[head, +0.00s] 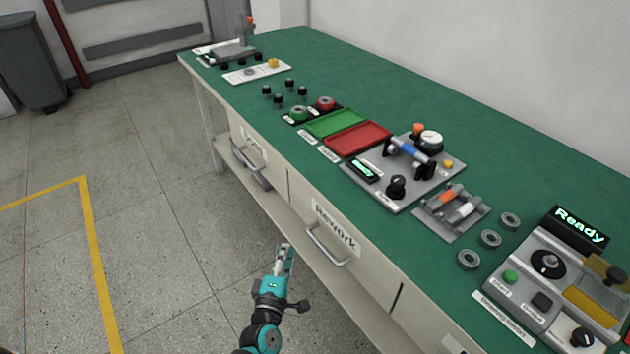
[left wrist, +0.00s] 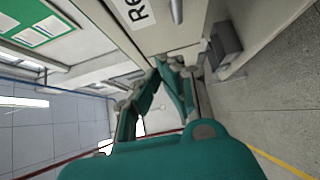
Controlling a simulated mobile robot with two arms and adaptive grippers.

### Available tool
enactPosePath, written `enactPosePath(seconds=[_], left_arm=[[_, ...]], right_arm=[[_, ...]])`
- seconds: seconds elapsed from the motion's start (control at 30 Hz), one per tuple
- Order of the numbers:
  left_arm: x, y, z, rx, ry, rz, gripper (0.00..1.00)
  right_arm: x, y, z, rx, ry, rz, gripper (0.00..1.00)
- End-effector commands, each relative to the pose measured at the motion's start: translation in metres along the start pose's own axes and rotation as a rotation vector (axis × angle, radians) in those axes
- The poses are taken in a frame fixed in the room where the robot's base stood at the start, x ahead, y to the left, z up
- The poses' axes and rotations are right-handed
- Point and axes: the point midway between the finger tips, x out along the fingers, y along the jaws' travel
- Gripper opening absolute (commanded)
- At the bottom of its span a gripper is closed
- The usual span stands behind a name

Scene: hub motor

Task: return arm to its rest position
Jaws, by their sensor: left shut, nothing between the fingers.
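My left gripper (head: 285,255) is in front of the workbench (head: 465,130), low by the drawer marked "Rework" (head: 335,228). Its fingers point up and away in the head view. In the left wrist view the fingers of my left gripper (left wrist: 162,66) come together at the tips, with nothing between them. The gripper is below the green bench top and apart from the drawer handle (head: 326,246) as far as I can tell. My right gripper is not in view.
The bench top carries a green tray (head: 335,123), a red tray (head: 358,139), a test fixture (head: 405,172), several grey rings (head: 489,239) and a station reading "Ready" (head: 581,226). A grey bin (head: 30,62) stands at the far left. The floor (head: 150,220) left of the bench is clear.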

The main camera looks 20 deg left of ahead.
Motion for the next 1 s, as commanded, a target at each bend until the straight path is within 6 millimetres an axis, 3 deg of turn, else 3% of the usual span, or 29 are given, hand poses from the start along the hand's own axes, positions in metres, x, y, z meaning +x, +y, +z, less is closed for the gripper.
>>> enactPosePath(seconds=[0.17,0.27,0.37,0.5,0.57,0.7,0.83,1.0], left_arm=[[-0.003,-0.008,0.002,0.025,-0.010,-0.020,0.00],[-0.013,-0.038,0.008,0.128,-0.054,-0.095,0.00],[-0.038,-0.092,0.017,0.318,-0.147,-0.226,0.00],[-0.097,-0.180,0.022,0.632,-0.341,-0.433,0.00],[-0.129,-0.214,0.020,0.757,-0.437,-0.514,0.00],[-0.213,-0.281,0.004,1.023,-0.682,-0.685,0.00],[-0.297,-0.324,-0.020,1.232,-0.932,-0.813,0.00],[-0.385,-0.351,-0.054,1.413,-1.214,-0.918,0.00]], right_arm=[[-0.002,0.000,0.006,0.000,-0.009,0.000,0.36],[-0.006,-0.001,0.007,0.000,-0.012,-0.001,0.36],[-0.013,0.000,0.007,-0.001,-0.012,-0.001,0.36],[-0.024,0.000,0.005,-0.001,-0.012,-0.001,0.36],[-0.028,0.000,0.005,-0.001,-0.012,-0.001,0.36],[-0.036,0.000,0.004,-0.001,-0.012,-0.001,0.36],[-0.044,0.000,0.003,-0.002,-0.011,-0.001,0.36],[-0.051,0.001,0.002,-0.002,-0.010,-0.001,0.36]])
